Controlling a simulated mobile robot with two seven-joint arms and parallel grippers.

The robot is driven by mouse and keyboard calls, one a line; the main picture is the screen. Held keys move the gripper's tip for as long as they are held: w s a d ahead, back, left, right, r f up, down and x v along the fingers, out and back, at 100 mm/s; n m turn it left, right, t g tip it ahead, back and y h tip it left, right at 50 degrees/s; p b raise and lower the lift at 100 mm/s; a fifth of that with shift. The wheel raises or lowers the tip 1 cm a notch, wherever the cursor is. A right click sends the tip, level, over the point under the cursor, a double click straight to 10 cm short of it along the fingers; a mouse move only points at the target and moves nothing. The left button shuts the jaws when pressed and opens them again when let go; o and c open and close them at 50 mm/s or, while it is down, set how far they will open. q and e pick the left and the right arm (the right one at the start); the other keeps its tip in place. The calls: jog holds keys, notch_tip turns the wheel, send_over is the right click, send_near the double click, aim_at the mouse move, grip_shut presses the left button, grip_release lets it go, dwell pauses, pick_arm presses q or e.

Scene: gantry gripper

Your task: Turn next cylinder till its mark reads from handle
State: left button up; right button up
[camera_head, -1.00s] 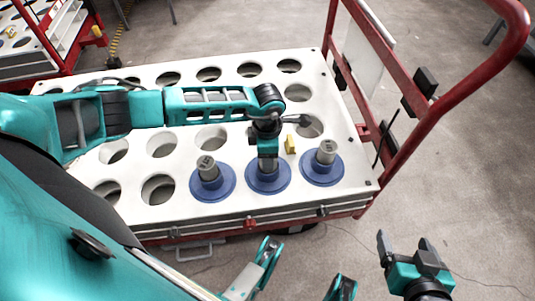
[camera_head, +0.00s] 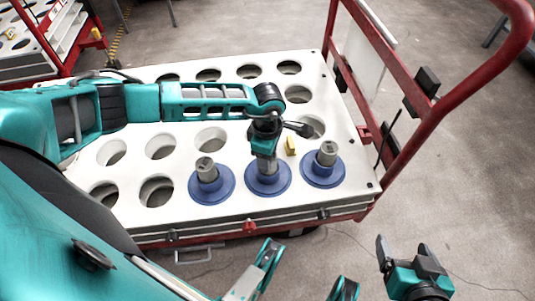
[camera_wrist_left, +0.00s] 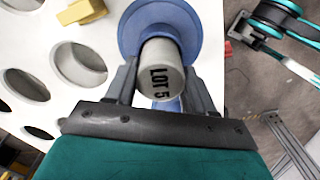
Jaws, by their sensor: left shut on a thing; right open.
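Three grey cylinders stand on blue round bases in a row near the front edge of the white cart top: a left one (camera_head: 207,170), a middle one (camera_head: 270,166) and a right one (camera_head: 327,154). My left gripper (camera_head: 265,155) reaches down from above and is shut on the middle cylinder. In the left wrist view its fingers (camera_wrist_left: 160,75) are on both sides of that cylinder (camera_wrist_left: 158,58), whose end face shows "LOT 5" running down the picture. The base is partly hidden. My right gripper (camera_head: 404,250) is open and empty, off the cart's front right.
The white cart top (camera_head: 233,149) has several empty round holes. A small yellow block (camera_head: 291,146) lies just behind the middle and right cylinders. The red handle (camera_head: 455,88) rises at the cart's right end. Grey floor is free at right.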

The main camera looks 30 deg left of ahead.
pick_arm(q)
jog(key=shift+w+m+b, duration=0.1)
jog(key=shift+m+b, duration=0.25)
jog(key=shift+m, duration=0.95)
jog(key=shift+m+b, duration=0.55)
jog(key=shift+m, duration=0.55)
jog(key=shift+r+m, duration=0.1)
jog(key=shift+m, duration=0.2)
jog(key=shift+m, duration=1.6)
